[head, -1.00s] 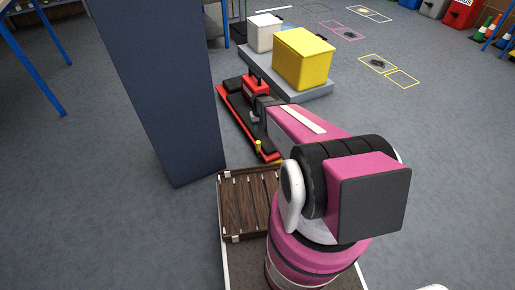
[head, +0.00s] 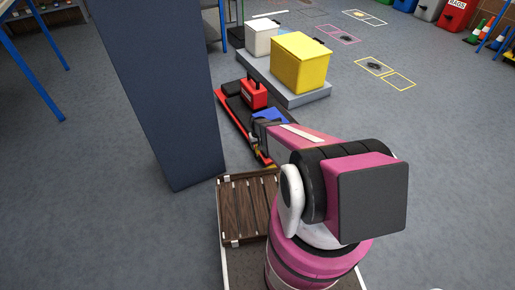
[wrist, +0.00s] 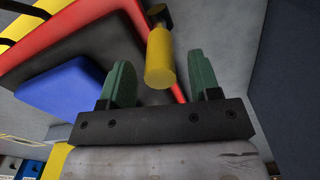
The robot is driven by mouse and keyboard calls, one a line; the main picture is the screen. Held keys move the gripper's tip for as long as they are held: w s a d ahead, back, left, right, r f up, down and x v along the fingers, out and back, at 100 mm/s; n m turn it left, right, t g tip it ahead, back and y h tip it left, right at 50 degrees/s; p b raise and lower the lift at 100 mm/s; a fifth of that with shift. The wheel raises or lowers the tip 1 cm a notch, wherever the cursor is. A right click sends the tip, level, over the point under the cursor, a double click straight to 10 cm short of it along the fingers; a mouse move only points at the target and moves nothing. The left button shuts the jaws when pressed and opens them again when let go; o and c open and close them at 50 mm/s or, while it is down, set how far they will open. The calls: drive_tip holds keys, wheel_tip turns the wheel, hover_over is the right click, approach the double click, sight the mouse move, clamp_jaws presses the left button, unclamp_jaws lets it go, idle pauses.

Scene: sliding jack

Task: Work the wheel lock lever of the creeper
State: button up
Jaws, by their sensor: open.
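The creeper (head: 234,108) is a low red board with a black pad, lying on the floor beside the dark blue-grey pillar in the head view. Its red frame also shows in the wrist view (wrist: 52,35). The wheel lock lever has a yellow cylindrical grip (wrist: 160,58), seen close up in the wrist view. My gripper (wrist: 165,80) is open, with green fingers on either side of the yellow grip in the picture. I cannot tell whether either finger touches it. In the head view my arm hides most of the gripper and the creeper's near end.
A blue pad (head: 270,117) and a red box (head: 254,92) rest on the creeper. The tall pillar (head: 160,90) stands close on the left. A grey platform (head: 290,95) with a yellow bin (head: 300,62) and a white box (head: 262,38) is behind. Open floor lies to the right.

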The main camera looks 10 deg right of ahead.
drive_tip(key=shift+f, duration=0.95)
clamp_jaws()
drive_tip(key=shift+a, duration=0.1)
